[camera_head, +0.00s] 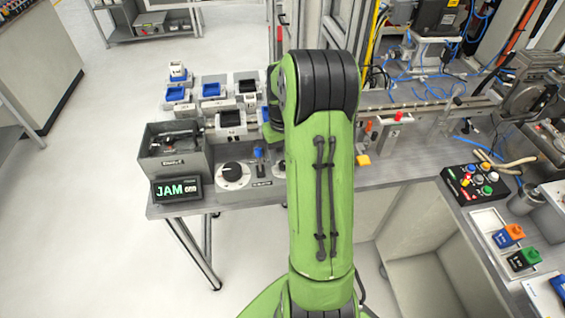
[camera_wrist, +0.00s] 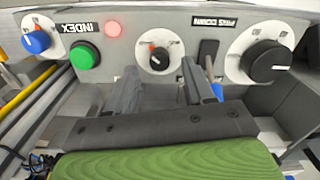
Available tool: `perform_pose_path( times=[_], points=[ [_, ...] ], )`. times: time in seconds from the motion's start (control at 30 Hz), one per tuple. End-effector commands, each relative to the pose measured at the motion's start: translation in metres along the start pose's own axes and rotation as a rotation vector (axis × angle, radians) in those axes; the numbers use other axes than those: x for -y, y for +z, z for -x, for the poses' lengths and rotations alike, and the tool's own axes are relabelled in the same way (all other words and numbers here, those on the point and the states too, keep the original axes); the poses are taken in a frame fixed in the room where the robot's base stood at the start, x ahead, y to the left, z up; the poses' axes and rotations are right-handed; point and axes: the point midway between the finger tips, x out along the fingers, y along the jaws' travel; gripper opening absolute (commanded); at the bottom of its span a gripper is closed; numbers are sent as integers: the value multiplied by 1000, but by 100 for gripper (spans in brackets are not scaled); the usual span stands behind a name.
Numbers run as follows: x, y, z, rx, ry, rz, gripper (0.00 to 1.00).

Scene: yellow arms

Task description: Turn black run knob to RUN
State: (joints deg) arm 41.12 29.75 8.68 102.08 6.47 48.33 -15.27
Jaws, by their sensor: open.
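In the wrist view the control panel appears upside down. A small black knob (camera_wrist: 157,56) with an orange-red mark sits on a white disc. A larger black knob (camera_wrist: 266,61) sits on a white disc at the right. I cannot read which is marked RUN. My gripper (camera_wrist: 164,76) is open and empty, its two grey fingers pointing at the panel below and on either side of the small knob. Contact cannot be told. In the head view the larger knob's dial (camera_head: 234,175) shows left of my green arm, which hides my gripper.
Beside the small knob are a dark lever (camera_wrist: 208,55), a lit red lamp (camera_wrist: 113,28), a green button (camera_wrist: 84,55) and a blue knob (camera_wrist: 36,41). A display (camera_head: 178,190) reads JAM. A grey bin (camera_head: 185,168) and blue and black trays stand behind the dial.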

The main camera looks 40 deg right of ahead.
Motion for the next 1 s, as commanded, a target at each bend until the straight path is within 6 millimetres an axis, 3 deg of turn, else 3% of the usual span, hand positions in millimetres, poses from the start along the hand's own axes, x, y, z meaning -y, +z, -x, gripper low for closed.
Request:
perform_pose_path(
  times=[0.03, 0.17, 0.47, 0.8, 1.0],
  points=[
    [0, 0, -11, 3, -1, 0, 53],
    [0, 0, -25, 0, 0, 0, 53],
    [0, 0, -27, -1, 0, 0, 51],
    [0, 0, -27, -1, 0, 0, 0],
    [0, 0, -27, -1, 0, -9, 0]
  ],
)
